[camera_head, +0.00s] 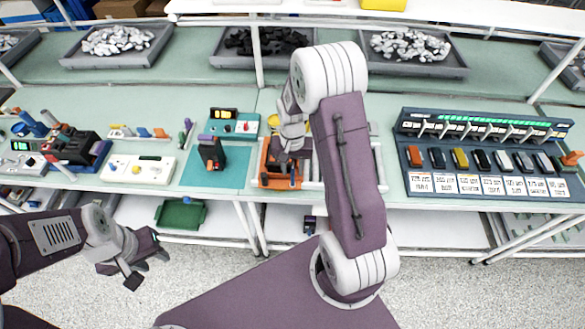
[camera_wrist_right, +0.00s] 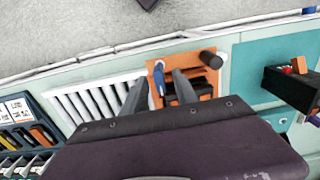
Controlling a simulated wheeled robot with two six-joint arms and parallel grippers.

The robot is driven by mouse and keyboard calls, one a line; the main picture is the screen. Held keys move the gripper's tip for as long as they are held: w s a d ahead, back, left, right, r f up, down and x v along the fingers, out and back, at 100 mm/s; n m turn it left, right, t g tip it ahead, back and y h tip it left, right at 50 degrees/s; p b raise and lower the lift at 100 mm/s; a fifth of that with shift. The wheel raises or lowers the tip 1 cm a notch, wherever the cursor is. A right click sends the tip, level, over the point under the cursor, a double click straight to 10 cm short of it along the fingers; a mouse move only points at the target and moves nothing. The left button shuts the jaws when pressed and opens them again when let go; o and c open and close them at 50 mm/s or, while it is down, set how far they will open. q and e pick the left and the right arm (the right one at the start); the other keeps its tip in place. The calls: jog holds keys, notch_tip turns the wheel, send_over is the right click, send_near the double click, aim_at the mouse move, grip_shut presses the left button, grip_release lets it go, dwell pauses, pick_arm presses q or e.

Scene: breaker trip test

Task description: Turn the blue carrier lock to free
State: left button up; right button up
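The orange carrier (camera_wrist_right: 192,72) lies on the bench in the right wrist view, with a dark block and a dark round knob on it. The blue carrier lock (camera_wrist_right: 158,80) is a small upright lever at its left side. My right gripper (camera_wrist_right: 162,76) is open, with the lock between its two fingers; I cannot tell whether they touch it. In the head view, the orange carrier (camera_head: 267,172) is partly hidden under my right gripper and arm. My left gripper (camera_head: 146,266) appears open and empty, low over the floor in front of the bench.
A white slatted rack (camera_wrist_right: 85,105) lies beside the carrier. A teal mat (camera_head: 232,174) with a dark device stands left of it in the head view. A breaker panel (camera_head: 480,160) with several levers is to the right. Trays of parts (camera_head: 115,45) line the back.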

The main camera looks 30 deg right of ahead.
notch_tip(320, 180, up, 9)
jog(key=shift+f, duration=0.1)
dwell(0.5)
